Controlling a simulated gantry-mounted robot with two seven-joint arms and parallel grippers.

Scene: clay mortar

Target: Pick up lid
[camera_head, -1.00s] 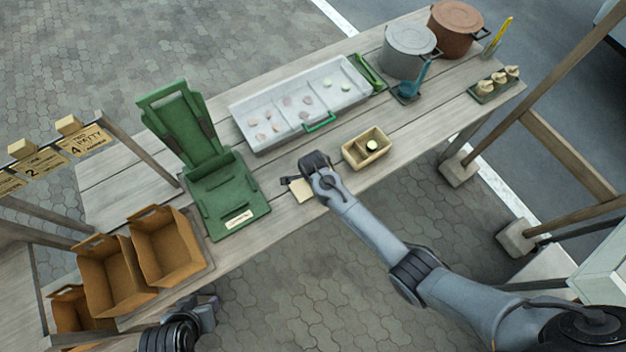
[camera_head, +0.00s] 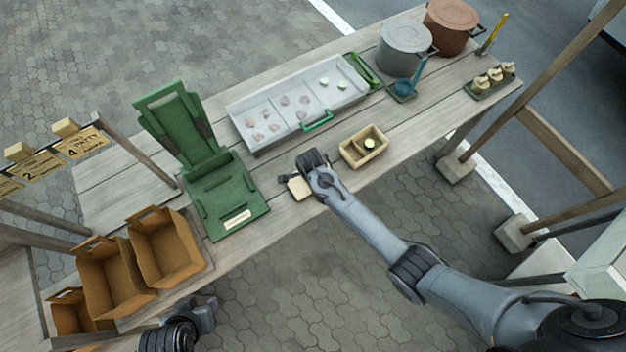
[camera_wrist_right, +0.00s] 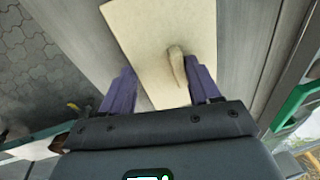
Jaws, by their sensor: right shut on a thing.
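The lid is a flat, pale beige plate (camera_wrist_right: 150,35) with a small rounded knob (camera_wrist_right: 177,68). In the head view the lid (camera_head: 299,187) is at the front edge of the table, beside the green stand. My right gripper (camera_head: 288,178) is over it. In the right wrist view the purple fingers of my right gripper (camera_wrist_right: 162,92) are on either side of the lid, shut on it. The gripper body hides the lid's near end. My left gripper (camera_head: 210,306) is low in the head view, off the table; its jaws are unclear.
A small two-compartment wooden box (camera_head: 349,155) stands right of my right gripper. A white divided tray (camera_head: 250,146) lies behind it, and a green folding stand (camera_head: 225,195) to the left. Cardboard boxes (camera_head: 165,250) are front left. Two lidded pots (camera_head: 405,55) stand at the back right.

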